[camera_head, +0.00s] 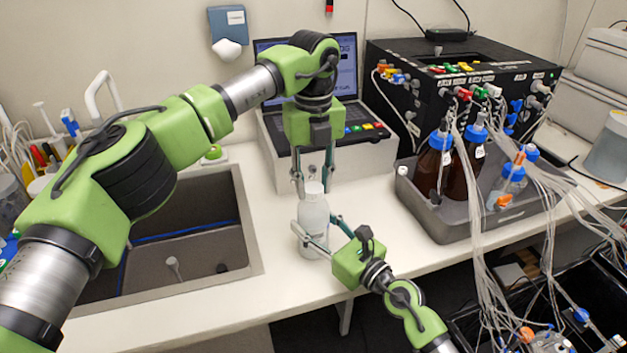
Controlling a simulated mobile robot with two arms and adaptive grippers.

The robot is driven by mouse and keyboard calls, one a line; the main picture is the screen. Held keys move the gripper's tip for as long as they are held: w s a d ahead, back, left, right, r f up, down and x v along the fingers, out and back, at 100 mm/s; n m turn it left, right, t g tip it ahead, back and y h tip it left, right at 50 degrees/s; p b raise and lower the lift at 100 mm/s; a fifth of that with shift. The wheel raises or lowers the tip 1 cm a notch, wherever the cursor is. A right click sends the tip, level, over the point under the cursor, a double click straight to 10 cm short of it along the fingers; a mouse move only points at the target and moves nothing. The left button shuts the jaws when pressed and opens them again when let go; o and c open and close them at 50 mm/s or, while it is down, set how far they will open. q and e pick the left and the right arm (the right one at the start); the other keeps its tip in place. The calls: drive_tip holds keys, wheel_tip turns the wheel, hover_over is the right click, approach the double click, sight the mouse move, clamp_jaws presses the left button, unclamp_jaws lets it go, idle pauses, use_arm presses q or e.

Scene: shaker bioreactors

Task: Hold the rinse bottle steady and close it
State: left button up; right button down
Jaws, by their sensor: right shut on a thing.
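The rinse bottle (314,222) is a pale, translucent bottle standing upright on the white bench, right of the sink. A whitish cap (313,188) shows at its top; whether it is screwed down is too small to tell. My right gripper (316,233) comes from the lower right and is shut around the bottle's body, one finger crossing its front. My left gripper (313,180) points straight down from above.
A sink (190,250) lies to the left. A laptop (330,75) on a pale box stands behind the bottle. At right are a grey tray (455,222) with brown bottles, a black control box (460,80) and many hanging tubes (490,240). The bench's front edge is close.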

use_arm(q)
drive_tip(key=m, duration=0.3)
drive_tip(key=shift+m, duration=0.3)
drive_tip(key=m, duration=1.1)
drive_tip(key=o, duration=1.3)
wheel_tip(320, 180, up, 12)
